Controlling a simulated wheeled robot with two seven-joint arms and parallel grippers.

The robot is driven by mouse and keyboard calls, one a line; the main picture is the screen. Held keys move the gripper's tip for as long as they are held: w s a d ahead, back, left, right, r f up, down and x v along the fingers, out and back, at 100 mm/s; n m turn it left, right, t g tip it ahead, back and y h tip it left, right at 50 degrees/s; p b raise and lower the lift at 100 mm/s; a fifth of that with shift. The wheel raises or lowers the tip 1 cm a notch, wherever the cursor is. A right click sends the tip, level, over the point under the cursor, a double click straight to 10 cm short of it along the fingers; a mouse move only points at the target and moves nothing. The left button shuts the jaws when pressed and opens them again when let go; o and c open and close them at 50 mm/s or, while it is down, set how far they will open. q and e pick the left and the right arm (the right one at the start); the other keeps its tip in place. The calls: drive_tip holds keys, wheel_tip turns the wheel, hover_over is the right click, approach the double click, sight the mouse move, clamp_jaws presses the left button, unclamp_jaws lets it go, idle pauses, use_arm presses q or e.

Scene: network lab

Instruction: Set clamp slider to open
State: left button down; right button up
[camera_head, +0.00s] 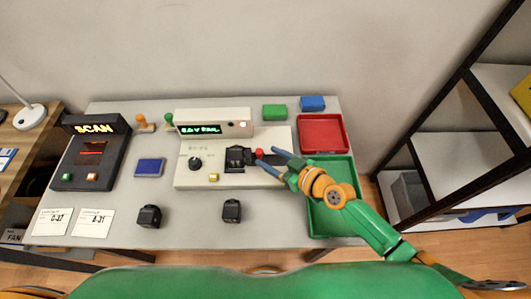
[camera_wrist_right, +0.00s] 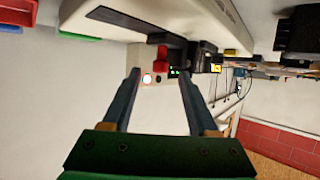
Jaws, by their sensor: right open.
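The clamp slider has a red knob (camera_head: 259,153) and sits on the beige test unit (camera_head: 225,178) in the middle of the table, right of a black socket block (camera_head: 236,157). My right gripper (camera_head: 266,157) is open at the knob, with its blue-grey fingers on either side of it in the head view. In the right wrist view the red knob (camera_wrist_right: 158,58) shows between and beyond the open fingertips (camera_wrist_right: 158,75). I cannot tell whether a finger touches it. My left gripper is not in view.
A green tray (camera_head: 352,200) and a red tray (camera_head: 344,132) lie to the right. A display box (camera_head: 213,117) stands behind the unit. Black modules (camera_head: 149,215) lie in front. A SCAN station (camera_head: 92,150) stands at left. A shelf rack (camera_head: 440,110) stands at far right.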

drive_tip(key=x, duration=0.2)
drive_tip(key=shift+w+a, duration=0.15)
drive_tip(key=shift+a, duration=0.05)
drive_tip(key=shift+d, duration=0.1)
drive_tip(key=c, duration=0.4)
clamp_jaws()
idle(0.7)
